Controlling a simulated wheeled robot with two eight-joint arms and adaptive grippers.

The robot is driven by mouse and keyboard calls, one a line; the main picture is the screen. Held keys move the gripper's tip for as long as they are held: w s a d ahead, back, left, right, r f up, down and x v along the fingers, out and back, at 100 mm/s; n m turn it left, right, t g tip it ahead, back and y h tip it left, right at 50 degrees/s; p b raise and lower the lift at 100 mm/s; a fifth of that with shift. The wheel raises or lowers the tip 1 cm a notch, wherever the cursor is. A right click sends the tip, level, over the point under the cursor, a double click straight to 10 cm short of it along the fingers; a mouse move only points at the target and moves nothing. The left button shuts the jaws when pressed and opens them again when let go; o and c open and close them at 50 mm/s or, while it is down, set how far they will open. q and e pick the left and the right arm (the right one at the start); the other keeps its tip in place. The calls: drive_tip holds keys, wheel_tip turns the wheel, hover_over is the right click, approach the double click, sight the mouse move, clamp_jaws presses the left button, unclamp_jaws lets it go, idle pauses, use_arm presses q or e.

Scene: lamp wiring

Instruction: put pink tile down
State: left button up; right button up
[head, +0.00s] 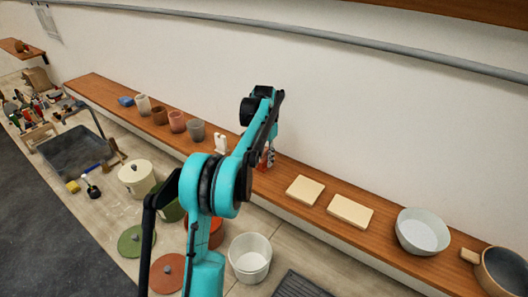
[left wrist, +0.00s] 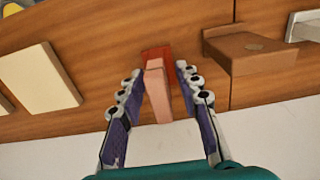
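In the left wrist view, the pink tile (left wrist: 157,92) stands between the two fingers of my left gripper (left wrist: 158,73). A narrow gap shows between the tile and the fingers, so the gripper looks open around it. A flat red piece (left wrist: 157,54) lies on the wooden shelf (left wrist: 105,35) at the tile's far end. I cannot tell whether the tile touches it. In the head view my left arm covers most of this spot, and only a bit of red and blue shows beside it. My right gripper is in neither view.
On the shelf in the head view, two cream boards (head: 305,190) (head: 350,211) and a pale bowl (head: 422,232) stand to the right. Several cups (head: 177,121) and a white object (head: 221,143) stand to the left. A brown block (left wrist: 245,50) sits close by in the wrist view.

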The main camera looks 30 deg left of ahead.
use_arm(q)
drive_tip(key=shift+r, duration=0.55)
wheel_tip(320, 180, up, 11)
drive_tip(key=shift+f, duration=0.1)
drive_tip(key=shift+d+r, duration=0.1)
drive_tip(key=shift+r, duration=0.1)
drive_tip(key=s+d+r+t, duration=0.2)
drive_tip(key=s+d+t, duration=0.1)
drive_tip(key=s+d, duration=0.95)
drive_tip(key=s+d+f+t, duration=0.2)
drive_tip(key=s+d+f, duration=0.2)
drive_tip(key=s+f, duration=0.3)
drive_tip(key=s+d+f+t, duration=0.2)
drive_tip(key=s+d+f, duration=0.3)
drive_tip(key=s+f, duration=0.2)
drive_tip(key=shift+s+n, duration=0.4)
drive_tip(key=shift+s, duration=0.8)
